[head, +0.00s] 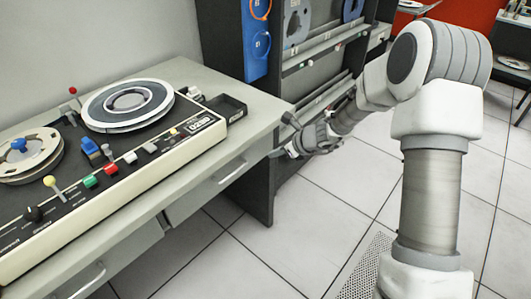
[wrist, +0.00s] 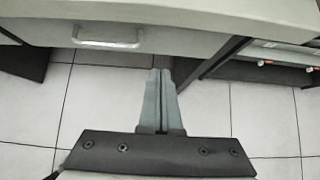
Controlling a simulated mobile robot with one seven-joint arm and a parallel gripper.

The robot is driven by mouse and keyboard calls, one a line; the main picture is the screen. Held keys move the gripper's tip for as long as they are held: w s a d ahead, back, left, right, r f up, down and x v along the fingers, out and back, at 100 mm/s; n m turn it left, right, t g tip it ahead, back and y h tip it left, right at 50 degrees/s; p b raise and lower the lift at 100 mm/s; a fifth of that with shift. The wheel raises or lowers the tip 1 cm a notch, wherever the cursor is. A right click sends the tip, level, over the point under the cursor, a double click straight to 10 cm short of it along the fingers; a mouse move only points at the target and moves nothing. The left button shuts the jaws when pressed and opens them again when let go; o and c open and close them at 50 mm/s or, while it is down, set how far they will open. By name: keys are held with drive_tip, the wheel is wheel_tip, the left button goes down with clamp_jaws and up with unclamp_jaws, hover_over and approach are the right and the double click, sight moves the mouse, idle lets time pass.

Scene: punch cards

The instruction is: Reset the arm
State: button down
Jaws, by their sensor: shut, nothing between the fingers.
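My arm reaches from the right in the head view, with my gripper (head: 283,152) near the right end of the desk. In the wrist view my gripper (wrist: 161,75) has its two grey fingers pressed together, with nothing between them. The fingers point toward the desk (wrist: 200,12) and its drawer front, above the tiled floor. In the head view the fingertips are small and partly dark, close to the desk's side. I cannot tell whether they touch it.
A console with tape reels (head: 128,105), buttons and levers stands on the desk (head: 262,106). A small black tray (head: 228,107) is at the desk's right end. A dark rack (head: 300,75) with shelves stands behind.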

drive_tip(key=s+d+r+n+g+h, duration=0.1)
drive_tip(key=s+d+r+n, duration=0.2)
drive_tip(key=s+r+n, duration=1.4)
drive_tip(key=s+d+r+n+t+h, duration=0.1)
drive_tip(key=s+d+r+n+h, duration=0.25)
drive_tip(key=s+d, duration=0.35)
drive_tip(key=s+d+r+n+h, duration=0.2)
drive_tip(key=s+d+r+n, duration=0.25)
drive_tip(key=s, duration=0.45)
wheel_tip(320, 180, up, 15)
drive_tip(key=p, duration=1.6)
drive_tip(key=shift+s+d+n, duration=0.25)
drive_tip(key=shift+s+n, duration=0.05)
drive_tip(key=shift+s, duration=0.05)
drive_tip(key=shift+a+f+h, duration=0.1)
drive_tip(key=shift+f+h, duration=0.05)
drive_tip(key=shift+h, duration=0.1)
